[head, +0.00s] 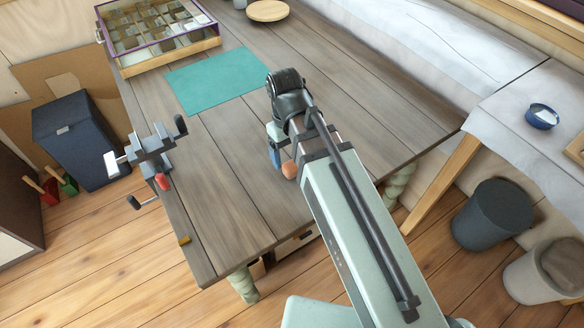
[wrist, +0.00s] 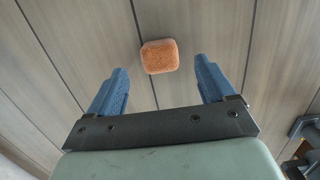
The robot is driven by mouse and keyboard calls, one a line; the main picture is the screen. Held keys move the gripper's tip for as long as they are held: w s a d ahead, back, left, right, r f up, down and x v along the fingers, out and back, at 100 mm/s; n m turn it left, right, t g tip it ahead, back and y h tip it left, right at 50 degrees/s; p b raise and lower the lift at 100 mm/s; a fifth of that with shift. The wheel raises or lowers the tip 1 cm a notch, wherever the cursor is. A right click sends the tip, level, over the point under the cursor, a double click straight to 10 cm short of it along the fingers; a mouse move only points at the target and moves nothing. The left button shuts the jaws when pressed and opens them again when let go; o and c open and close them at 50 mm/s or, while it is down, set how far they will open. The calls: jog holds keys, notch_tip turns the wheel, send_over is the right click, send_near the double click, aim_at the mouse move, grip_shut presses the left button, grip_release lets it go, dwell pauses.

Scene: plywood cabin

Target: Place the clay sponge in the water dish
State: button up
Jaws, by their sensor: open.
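The clay sponge (wrist: 159,57) is a small orange, rounded block on the grey plank table. In the wrist view it lies just past the fingertips, in line with the gap between them. In the head view it shows as a small orange patch (head: 289,170) beside my arm. My gripper (wrist: 161,78) is open and empty, with its two blue fingers apart. In the head view the gripper (head: 276,158) is partly hidden by my arm. The water dish (head: 542,116) is a small blue bowl on the pale cloth-covered surface at the right.
A teal mat (head: 215,78) and a divided display case (head: 152,32) lie at the table's far left. A vise (head: 150,150) is on the left edge. A round wooden board (head: 267,10) is at the back. Bins (head: 490,216) stand below the dish's surface.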

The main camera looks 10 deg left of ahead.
aim_at(292, 164)
jog(key=shift+s+d+f, duration=0.1)
jog(key=shift+s+f, duration=0.05)
jog(key=shift+f, duration=1.05)
jog(key=shift+s+d+f, duration=0.1)
jog(key=shift+f, duration=1.1)
jog(key=shift+c, duration=0.4)
jog(key=c, duration=1)
jog(key=shift+c, duration=0.2)
jog(key=shift+r, duration=0.1)
jog(key=shift+r, duration=4.95)
